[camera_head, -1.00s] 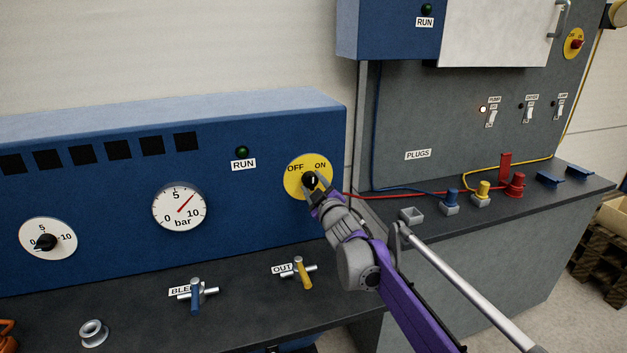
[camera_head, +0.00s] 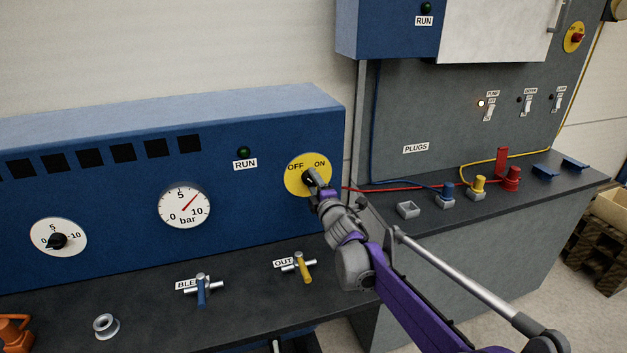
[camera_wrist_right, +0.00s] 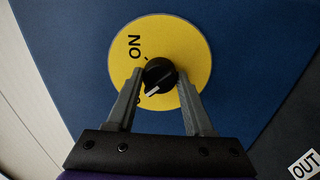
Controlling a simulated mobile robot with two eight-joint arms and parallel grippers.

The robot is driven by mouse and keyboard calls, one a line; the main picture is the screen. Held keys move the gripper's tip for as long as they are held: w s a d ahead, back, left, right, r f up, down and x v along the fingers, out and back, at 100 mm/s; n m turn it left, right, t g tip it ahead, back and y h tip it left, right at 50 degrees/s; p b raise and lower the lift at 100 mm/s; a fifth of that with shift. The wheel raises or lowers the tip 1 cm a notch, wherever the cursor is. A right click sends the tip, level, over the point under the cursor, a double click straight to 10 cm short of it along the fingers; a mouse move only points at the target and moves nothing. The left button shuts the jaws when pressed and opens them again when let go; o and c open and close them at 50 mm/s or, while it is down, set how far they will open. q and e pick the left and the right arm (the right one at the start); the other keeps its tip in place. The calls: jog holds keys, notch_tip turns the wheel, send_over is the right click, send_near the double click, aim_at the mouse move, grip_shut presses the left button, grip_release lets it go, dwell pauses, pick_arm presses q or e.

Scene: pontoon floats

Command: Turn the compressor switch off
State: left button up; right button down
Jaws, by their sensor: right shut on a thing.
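The compressor switch is a black knob (camera_head: 308,179) on a round yellow plate (camera_head: 303,166) marked OFF and ON, on the front of the blue compressor panel. My right gripper (camera_head: 312,181) is at the knob and hides part of it. In the right wrist view the knob (camera_wrist_right: 159,73) sits between the two fingers of my right gripper (camera_wrist_right: 159,76), which is shut on it. The knob's white mark points down and left there, towards the label partly hidden behind a finger; ON shows at upper left. My left gripper is not in view.
The RUN lamp (camera_head: 243,152) looks dark green. A pressure gauge (camera_head: 184,206) and a black dial (camera_head: 58,238) are to the left. Blue (camera_head: 202,288) and yellow (camera_head: 303,266) valve handles stand on the bench below. A grey bench with plugs (camera_head: 479,186) is at right.

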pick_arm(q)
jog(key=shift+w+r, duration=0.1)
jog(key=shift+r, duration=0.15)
pick_arm(e)
jog(key=shift+n, duration=0.3)
jog(key=shift+c, duration=1.4)
grip_release()
jog(key=shift+s, duration=0.1)
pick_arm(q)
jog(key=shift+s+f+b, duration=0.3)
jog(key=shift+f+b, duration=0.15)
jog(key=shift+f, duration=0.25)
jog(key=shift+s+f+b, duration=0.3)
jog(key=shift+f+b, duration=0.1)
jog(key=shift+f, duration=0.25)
pick_arm(e)
jog(key=v, duration=1)
jog(key=shift+s+d, duration=0.15)
jog(key=shift+s, duration=0.15)
